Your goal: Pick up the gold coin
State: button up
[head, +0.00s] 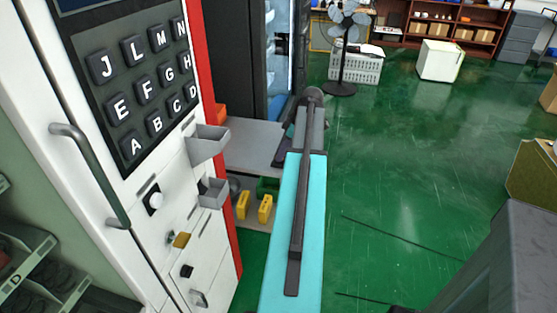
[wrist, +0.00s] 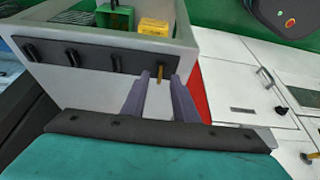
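A small gold coin (wrist: 160,74) shows as a thin upright sliver in the wrist view. It stands near a dark slot on the front of a grey stand, at the right end of a row of slots. My gripper (wrist: 160,82) is open, with its two purple-grey fingers spread to the left and right of the coin. I cannot tell whether the fingertips reach level with it. A gap shows on both sides of the coin. In the head view my arm hides the gripper, and I cannot make out the coin.
The white vending machine (head: 160,200) with a lettered keypad (head: 145,80) stands at the left, with grey trays (head: 212,193) sticking out. The grey stand (head: 255,140) shows beyond them, with yellow boxes (head: 265,208) below. Green floor (head: 390,200) to the right is open.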

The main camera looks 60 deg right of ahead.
jog(key=shift+w+f, duration=0.1)
jog(key=shift+f, duration=0.2)
dwell(0.4)
grip_shut()
